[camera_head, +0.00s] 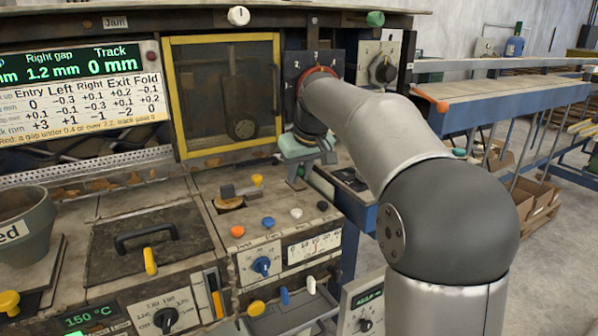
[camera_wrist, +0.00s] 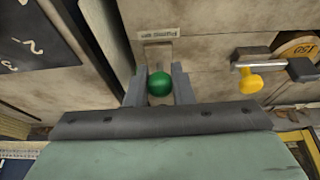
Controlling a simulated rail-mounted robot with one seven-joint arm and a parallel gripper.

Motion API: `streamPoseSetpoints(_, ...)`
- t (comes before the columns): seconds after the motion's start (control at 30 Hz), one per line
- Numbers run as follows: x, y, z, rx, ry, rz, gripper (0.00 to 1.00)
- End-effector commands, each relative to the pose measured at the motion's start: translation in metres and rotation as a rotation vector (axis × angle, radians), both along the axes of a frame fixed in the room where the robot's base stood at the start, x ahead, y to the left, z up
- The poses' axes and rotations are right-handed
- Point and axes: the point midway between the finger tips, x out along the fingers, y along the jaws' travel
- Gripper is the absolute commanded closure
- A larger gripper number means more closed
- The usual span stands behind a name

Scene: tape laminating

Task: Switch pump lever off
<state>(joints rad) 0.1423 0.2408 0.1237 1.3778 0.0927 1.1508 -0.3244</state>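A green ball knob (camera_wrist: 160,83), seemingly the end of a lever, shows in the wrist view below a small label that is upside down and too small to read surely. My gripper (camera_wrist: 159,80) has one finger on each side of the knob, with a narrow gap that the knob fills. It looks shut on the knob. In the head view my gripper (camera_head: 301,168) is at the panel, below the dark numbered dial plate (camera_head: 293,66); the knob is hidden there. I cannot read whether the lever is on or off.
A yellow-knobbed lever (camera_wrist: 250,82) stands right of my gripper in the wrist view. In the head view, a yellow-framed window (camera_head: 222,38), a blue knob (camera_head: 262,265) and several small coloured knobs lie left of and below my gripper. A pot (camera_head: 24,225) stands far left.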

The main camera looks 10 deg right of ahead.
Motion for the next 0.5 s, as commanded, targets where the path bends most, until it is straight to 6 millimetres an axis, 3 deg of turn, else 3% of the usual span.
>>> streamPoseSetpoints(0.5, 0.01, 0.003, 0.012, -0.057, 0.215, 0.0, 1.0)
